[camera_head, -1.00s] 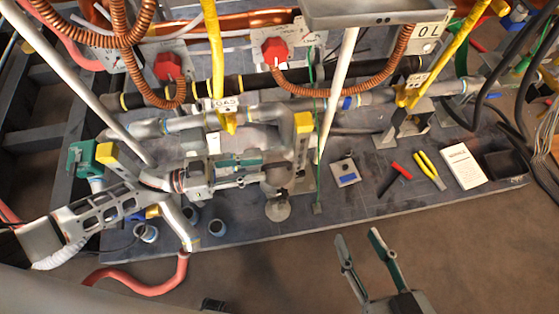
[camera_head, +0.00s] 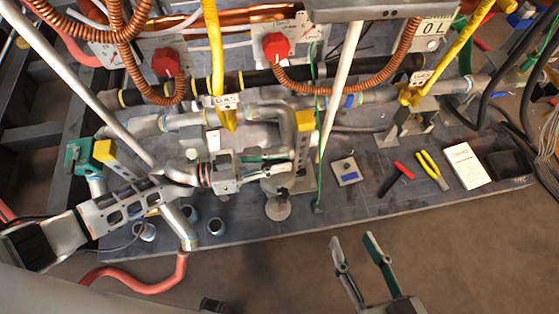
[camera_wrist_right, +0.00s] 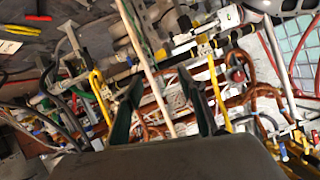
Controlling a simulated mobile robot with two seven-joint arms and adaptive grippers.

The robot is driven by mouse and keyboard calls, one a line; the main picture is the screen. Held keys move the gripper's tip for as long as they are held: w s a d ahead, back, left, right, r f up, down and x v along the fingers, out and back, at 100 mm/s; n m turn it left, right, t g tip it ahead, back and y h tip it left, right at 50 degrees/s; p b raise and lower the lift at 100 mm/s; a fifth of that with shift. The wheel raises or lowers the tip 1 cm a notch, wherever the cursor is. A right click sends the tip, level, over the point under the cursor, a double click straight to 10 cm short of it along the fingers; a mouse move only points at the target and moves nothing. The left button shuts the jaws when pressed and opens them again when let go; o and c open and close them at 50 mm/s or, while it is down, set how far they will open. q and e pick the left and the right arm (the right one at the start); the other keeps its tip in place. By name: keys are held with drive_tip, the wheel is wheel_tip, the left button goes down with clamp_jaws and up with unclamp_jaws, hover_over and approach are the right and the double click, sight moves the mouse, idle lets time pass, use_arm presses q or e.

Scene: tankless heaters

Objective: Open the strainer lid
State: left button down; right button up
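I cannot clearly single out the strainer lid. A grey metal pipe fitting (camera_head: 277,187) stands near the front of the plate, with a round disc (camera_head: 278,207) at its foot; this may be the strainer. My left gripper (camera_head: 287,166) reaches in from the left, with its fingertips over the upper part of this fitting and hiding some of it. Its fingers are apart, with a gap between them; contact is unclear. My right gripper (camera_head: 353,240) is open and empty over the floor in front of the plate. Its spread fingers also show in the right wrist view (camera_wrist_right: 163,98).
A yellow-capped upright (camera_head: 304,122) and a white pole (camera_head: 341,85) stand right of the left gripper. Red-handled pliers (camera_head: 395,178), yellow pliers (camera_head: 432,170), a white booklet (camera_head: 466,165) and a black tray (camera_head: 508,165) lie at the right.

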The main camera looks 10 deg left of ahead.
use_arm(q)
drive_tip(key=shift+w+r+n+p, duration=0.3)
drive_tip(key=shift+r+n+p, duration=0.15)
drive_tip(key=shift+n+p, duration=0.05)
drive_tip(key=shift+w+a+r+n+p, duration=0.2)
drive_tip(key=shift+w+r+n+p, duration=0.2)
drive_tip(key=shift+n+p, duration=0.15)
drive_tip(key=shift+w+a+r+n, duration=0.1)
drive_tip(key=shift+w+n, duration=0.2)
drive_tip(key=shift+n, duration=0.05)
drive_tip(key=shift+w+a+r+n+p, duration=0.15)
drive_tip(key=shift+w+n+p, duration=0.3)
drive_tip(key=shift+n, duration=0.35)
drive_tip(key=shift+w+n, duration=0.2)
drive_tip(key=shift+n, duration=0.1)
drive_tip(key=shift+w+a+n, duration=0.15)
drive_tip(key=shift+n, duration=0.15)
drive_tip(key=shift+w+a, duration=0.2)
drive_tip(key=shift+w, duration=0.3)
use_arm(e)
drive_tip(key=shift+d+f+n+g+h, duration=0.2)
drive_tip(key=shift+d+n, duration=0.3)
drive_tip(key=shift+d, duration=0.3)
drive_tip(key=shift+d+f+n+g+h, duration=0.1)
drive_tip(key=shift+d+n+h, duration=0.1)
drive_tip(key=shift+d+n, duration=0.45)
drive_tip(key=shift+d, duration=0.1)
